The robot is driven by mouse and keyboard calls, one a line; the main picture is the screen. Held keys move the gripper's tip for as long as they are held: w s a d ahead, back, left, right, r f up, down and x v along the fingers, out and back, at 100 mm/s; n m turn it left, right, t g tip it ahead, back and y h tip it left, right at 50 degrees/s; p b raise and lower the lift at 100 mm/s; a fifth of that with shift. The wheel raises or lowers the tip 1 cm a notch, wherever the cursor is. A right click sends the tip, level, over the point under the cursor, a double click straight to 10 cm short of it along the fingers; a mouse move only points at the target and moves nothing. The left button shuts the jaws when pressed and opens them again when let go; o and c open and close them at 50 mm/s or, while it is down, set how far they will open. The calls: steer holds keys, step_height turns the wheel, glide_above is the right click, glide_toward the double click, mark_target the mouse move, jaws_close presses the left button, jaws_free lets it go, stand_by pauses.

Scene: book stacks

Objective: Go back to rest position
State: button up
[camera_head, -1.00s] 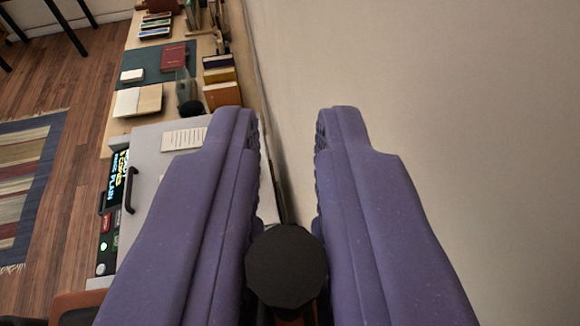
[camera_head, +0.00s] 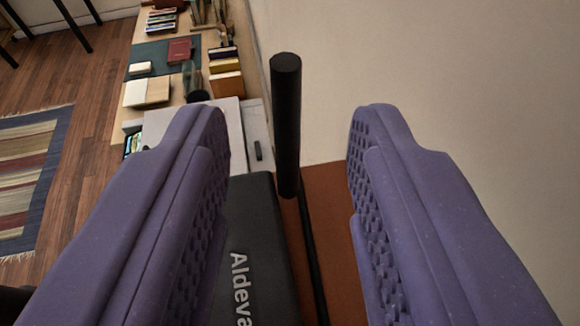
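My gripper (camera_head: 290,112) shows as two purple, textured fingers, spread wide apart with a clear gap on both sides of what lies between them. A black cylindrical handle (camera_head: 286,120) on a thin dark rod shows in that gap and touches neither finger as far as I can see. The lower end of the rod runs out of the picture at the bottom. The gripper holds nothing visible.
A dark box lettered "Aldeva" (camera_head: 250,225) lies below the left finger, beside a brown surface (camera_head: 330,215). A long desk (camera_head: 122,115) with books (camera_head: 226,85) runs along the left. A bare wall (camera_head: 450,70) fills the right. A striped rug (camera_head: 28,165) lies on the wooden floor.

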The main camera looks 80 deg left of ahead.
steer(key=shift+s+d, duration=0.1)
steer(key=shift+d, duration=0.05)
steer(key=s+a+r+m+t+h, duration=0.25)
steer(key=a+r+m+h, duration=0.4)
steer(key=a+r, duration=1.05)
steer(key=s+r+m+t+h, duration=0.55)
steer(key=s+r, duration=0.55)
steer(key=r, duration=0.5)
steer(key=s+d+r+m+t+h, duration=0.2)
steer(key=s+d+r+m+t, duration=0.3)
steer(key=s+r, duration=0.55)
step_height(320, 180, down, 37)
steer(key=n+b, duration=0.1)
steer(key=b, duration=3.4)
steer(key=shift+s+d, duration=0.2)
steer(key=shift+s, duration=0.2)
